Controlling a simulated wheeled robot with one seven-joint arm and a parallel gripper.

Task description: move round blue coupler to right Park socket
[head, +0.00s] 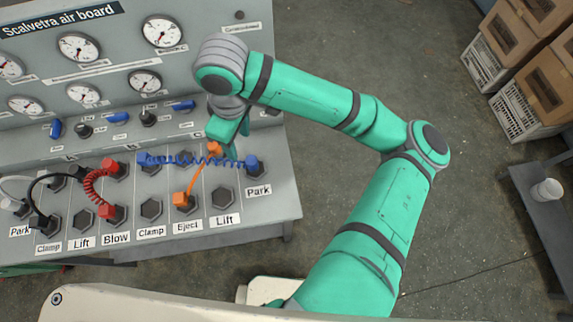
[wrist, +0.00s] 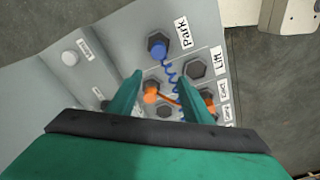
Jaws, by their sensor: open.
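A blue coupler (head: 254,163) sits in the hexagonal socket above the right Park label (head: 258,190). In the wrist view this coupler (wrist: 157,48) looks round and stands in the socket beside Park. A coiled blue hose (head: 200,161) runs from it leftward to another blue coupler (head: 147,159) in the back row; that one's shape is too small to tell. My gripper (head: 231,148) is open and empty above the right end of the panel. In the wrist view its fingers (wrist: 161,75) are spread, apart from the Park coupler.
An orange hose joins an orange coupler (head: 214,148) near my gripper to a square orange one (head: 181,198) at Eject. A red coiled hose (head: 92,184) and black and white hoses lie left. The Lift socket (head: 222,196) is empty. Gauges and blue levers rise behind.

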